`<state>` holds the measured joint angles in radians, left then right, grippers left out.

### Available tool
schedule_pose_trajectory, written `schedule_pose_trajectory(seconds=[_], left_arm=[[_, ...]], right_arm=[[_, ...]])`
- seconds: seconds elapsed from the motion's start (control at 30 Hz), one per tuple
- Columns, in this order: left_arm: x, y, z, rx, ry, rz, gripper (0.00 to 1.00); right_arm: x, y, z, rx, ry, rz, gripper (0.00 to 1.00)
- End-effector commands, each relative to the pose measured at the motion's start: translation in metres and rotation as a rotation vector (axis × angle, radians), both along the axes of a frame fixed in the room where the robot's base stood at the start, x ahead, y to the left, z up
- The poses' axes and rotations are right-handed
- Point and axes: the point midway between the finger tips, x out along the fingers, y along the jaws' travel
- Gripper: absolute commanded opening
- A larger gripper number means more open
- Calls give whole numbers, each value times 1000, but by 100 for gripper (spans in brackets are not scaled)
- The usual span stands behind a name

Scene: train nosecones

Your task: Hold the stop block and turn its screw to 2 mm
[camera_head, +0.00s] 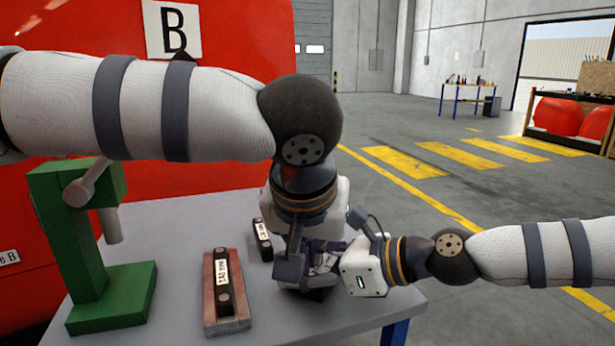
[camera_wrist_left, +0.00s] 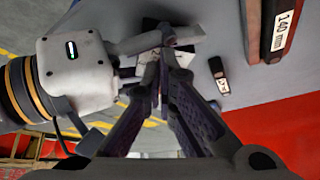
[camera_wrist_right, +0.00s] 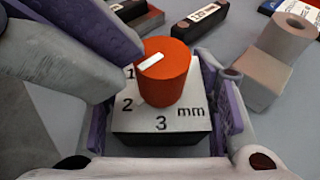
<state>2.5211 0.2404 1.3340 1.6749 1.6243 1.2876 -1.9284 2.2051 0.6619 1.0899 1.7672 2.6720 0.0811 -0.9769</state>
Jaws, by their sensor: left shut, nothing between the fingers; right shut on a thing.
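In the right wrist view the stop block (camera_wrist_right: 165,130) is a small dark block with a pale top marked 1, 2, 3 and mm. Its orange screw (camera_wrist_right: 172,85) stands upright on top, and the white line on it points toward the 1. My right gripper (camera_wrist_right: 162,122) is shut on the block, with purple pads at both sides. My left gripper (camera_wrist_left: 160,62) is shut and empty. In the right wrist view its fingers come in from the upper left, close beside the screw; I cannot tell whether they touch. In the head view the grippers hide most of the block.
On the grey table (camera_head: 180,235), a black 140 mm bar (camera_head: 223,270) lies on a reddish-brown base (camera_head: 235,323), left of the grippers. A smaller black labelled bar (camera_head: 262,238) lies behind. A green stand (camera_head: 110,295) is at the left, before the red train nose (camera_head: 230,40).

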Motion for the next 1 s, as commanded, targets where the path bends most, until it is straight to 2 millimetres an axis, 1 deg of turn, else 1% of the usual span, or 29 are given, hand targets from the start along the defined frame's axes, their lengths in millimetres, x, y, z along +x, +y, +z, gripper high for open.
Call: schedule_pose_trajectory(seconds=[0.43,1.0], left_arm=[[5,0,0,1,0,0,0],[6,6,-1,3,0,3,0]], right_arm=[[-1,1,2,1,-3,3,11],[-1,2,2,2,-3,5,11]])
